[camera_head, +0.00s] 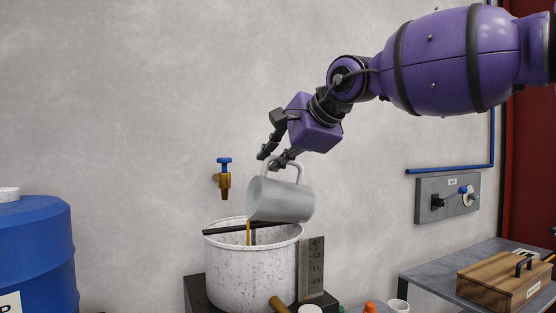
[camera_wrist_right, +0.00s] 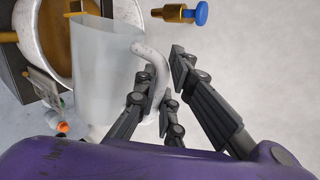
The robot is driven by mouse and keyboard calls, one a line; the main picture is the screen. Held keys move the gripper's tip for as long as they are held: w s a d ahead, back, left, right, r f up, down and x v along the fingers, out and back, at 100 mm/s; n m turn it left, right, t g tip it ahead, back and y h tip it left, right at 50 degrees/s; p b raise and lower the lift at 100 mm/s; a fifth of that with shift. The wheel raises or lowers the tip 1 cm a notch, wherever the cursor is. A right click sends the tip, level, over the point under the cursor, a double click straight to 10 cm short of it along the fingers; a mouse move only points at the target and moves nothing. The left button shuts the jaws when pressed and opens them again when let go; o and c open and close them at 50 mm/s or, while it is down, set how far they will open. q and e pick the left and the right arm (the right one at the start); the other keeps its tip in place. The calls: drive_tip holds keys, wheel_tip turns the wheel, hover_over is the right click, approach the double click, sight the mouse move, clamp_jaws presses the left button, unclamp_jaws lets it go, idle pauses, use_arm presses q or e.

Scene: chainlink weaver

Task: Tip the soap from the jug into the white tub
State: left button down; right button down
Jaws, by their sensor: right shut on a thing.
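The grey translucent jug (camera_head: 282,200) is tilted to the left over the speckled white tub (camera_head: 250,275). A thin amber stream (camera_head: 248,232) runs from its lip down into the tub. My right gripper (camera_head: 271,161) is shut on the jug's handle from above. In the right wrist view the jug (camera_wrist_right: 100,75) hangs beside my right gripper's dark fingers (camera_wrist_right: 163,77), with its pale handle between them. Amber liquid (camera_wrist_right: 52,38) shows inside the tub in that view. My left gripper is in no view.
A dark bar (camera_head: 226,230) lies across the tub's rim. A marked metal gauge (camera_head: 312,265) stands at the tub's right side. A brass tap with a blue handle (camera_head: 224,180) is on the wall behind. A blue drum (camera_head: 35,250) stands left, a wooden box (camera_head: 500,282) right.

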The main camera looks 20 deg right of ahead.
sight(262, 172)
drive_tip(key=shift+a, duration=0.1)
drive_tip(key=shift+a+b, duration=0.2)
drive_tip(key=shift+b, duration=0.1)
idle(0.8)
drive_tip(key=shift+f, duration=0.1)
drive_tip(key=shift+a+f+h+b, duration=0.15)
drive_tip(key=shift+a+h+b, duration=0.05)
drive_tip(key=shift+h+b, duration=0.1)
drive_tip(key=shift+n, duration=0.3)
drive_tip(key=shift+a+r, duration=0.2)
drive_tip(key=shift+a, duration=0.1)
idle(0.5)
drive_tip(key=shift+s+a+r+n+h+b, duration=0.1)
drive_tip(key=shift+a+r+n+h+b, duration=0.1)
drive_tip(key=shift+a+n+h+b, duration=0.25)
drive_tip(key=shift+a+r+n+h+b, duration=0.15)
drive_tip(key=shift+a+h, duration=0.2)
drive_tip(key=shift+a, duration=0.3)
idle(4.2)
